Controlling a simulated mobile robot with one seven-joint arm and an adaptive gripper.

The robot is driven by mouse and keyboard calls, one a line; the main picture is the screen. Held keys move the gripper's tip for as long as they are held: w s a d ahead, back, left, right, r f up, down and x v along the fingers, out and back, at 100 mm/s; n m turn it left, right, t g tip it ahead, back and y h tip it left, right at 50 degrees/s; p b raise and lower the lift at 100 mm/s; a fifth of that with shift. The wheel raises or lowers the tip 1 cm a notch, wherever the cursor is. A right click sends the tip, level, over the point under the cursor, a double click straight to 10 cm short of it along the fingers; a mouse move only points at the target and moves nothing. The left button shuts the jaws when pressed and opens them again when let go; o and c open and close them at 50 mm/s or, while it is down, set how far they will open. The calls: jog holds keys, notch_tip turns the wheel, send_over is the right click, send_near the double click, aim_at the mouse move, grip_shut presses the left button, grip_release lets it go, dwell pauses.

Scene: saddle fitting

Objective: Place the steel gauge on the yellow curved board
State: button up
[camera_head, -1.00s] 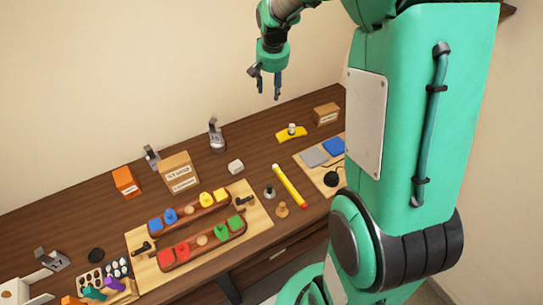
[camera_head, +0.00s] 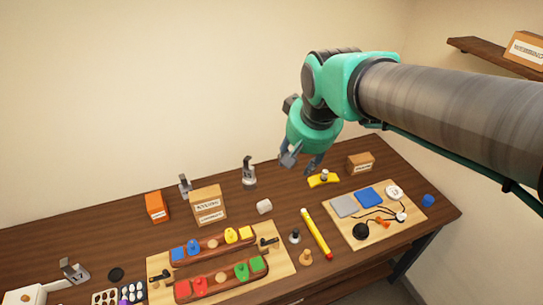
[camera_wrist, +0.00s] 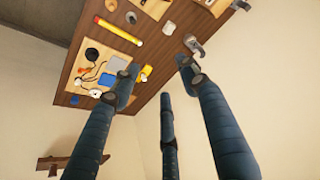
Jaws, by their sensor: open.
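The yellow curved board (camera_head: 314,182) lies towards the back right of the table, with a small pale round piece (camera_head: 324,174) on it. In the wrist view the board (camera_wrist: 147,70) shows partly behind a finger. Several grey steel pieces look like gauges: one stands back centre (camera_head: 249,173), one behind the cardboard box (camera_head: 185,185), one at the far left (camera_head: 72,270). I cannot tell which is the task's gauge. One shows in the wrist view (camera_wrist: 194,45). My gripper (camera_head: 302,161) is open and empty, above the table's back edge, left of the board in the picture.
A wooden panel (camera_head: 405,226) with pads and cables is at right. Red-brown racks with coloured blocks fill the front centre.

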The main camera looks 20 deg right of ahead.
jog(key=s+a+n, duration=0.1)
jog(key=s+a, duration=0.1)
jog(key=s, duration=0.4)
jog(key=s+a+f+n, duration=0.1)
jog(key=s+a, duration=0.1)
jog(key=s, duration=0.4)
jog(key=shift+s+a+f+t+y, duration=0.15)
jog(key=shift+s+a+t+y, duration=0.15)
jog(key=shift+s+t, duration=0.1)
jog(key=shift+w, duration=0.1)
notch_tip(320, 180, down, 10)
jog(key=b, duration=0.9)
jog(key=shift+b, duration=0.4)
jog(key=shift+r, duration=0.2)
